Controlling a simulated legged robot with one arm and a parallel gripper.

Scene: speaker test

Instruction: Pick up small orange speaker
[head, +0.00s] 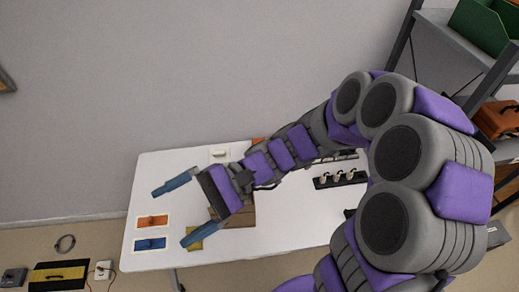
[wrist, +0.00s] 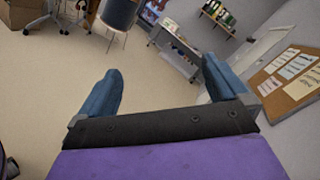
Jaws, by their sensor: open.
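My gripper (head: 169,218) is open and empty, its blue fingers spread above the left part of the white table (head: 285,238) in the head view. In the wrist view my gripper (wrist: 162,65) points out across the room, with nothing between the fingers. I cannot clearly make out the small orange speaker. An orange patch with a small object on it (head: 152,221) lies at the table's left edge. Another orange thing (head: 259,141) shows at the table's back edge, partly hidden by my arm. I cannot tell whether either is the speaker.
A blue patch (head: 149,244) lies below the orange one. A brown box (head: 240,216) is partly behind my gripper. A black rack (head: 340,180) stands on the table's right. Shelves at right hold an orange case (head: 497,119). The wrist view shows open floor (wrist: 150,75) and a cart (wrist: 178,52).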

